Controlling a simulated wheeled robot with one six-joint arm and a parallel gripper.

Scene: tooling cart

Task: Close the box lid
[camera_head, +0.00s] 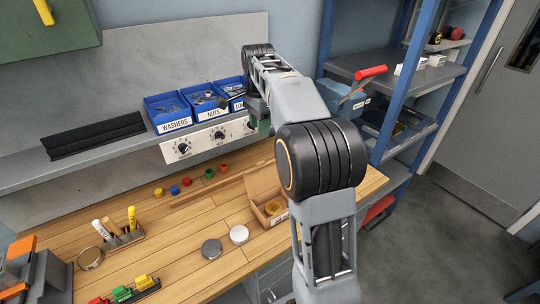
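A brown cardboard-coloured box (259,218) stands on the wooden workbench, left of my arm. Its top is open and an orange-yellow round item (272,208) shows inside. A flap or lid panel (262,181) stands raised at its back side. The box's right part is hidden behind my arm. My arm reaches up and back over the bench, and its far end is near the blue bins on the shelf. My gripper's fingers are not clearly seen, so I cannot tell whether it is open or shut.
Blue bins labelled washers (168,112) and nuts (205,101) sit on the shelf above a dial panel (210,138). Several small coloured pieces line the bench's back. A blue-framed rack (395,85) stands right.

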